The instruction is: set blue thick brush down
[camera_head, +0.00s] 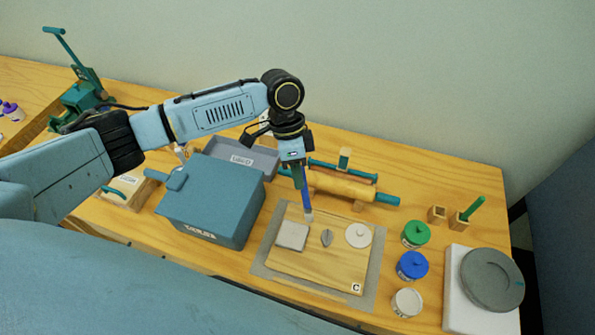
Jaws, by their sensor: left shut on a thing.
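The blue thick brush (306,201) hangs nearly upright below my left gripper (298,174), which is shut on it. Its pale tip points down near the back edge of the wooden board (300,265) marked C. I cannot tell whether the tip touches the board. On the board lie a square pale slab (292,236), a grey leaf-shaped piece (326,238) and a round white disc (358,235). My right gripper is not in view.
A blue box (212,205) stands left of the board, with a grey labelled tray (240,158) behind it. A rolling pin (345,187) lies behind the board. Green (415,234), blue (412,265) and white (407,302) jars and a grey wheel (490,278) stand right.

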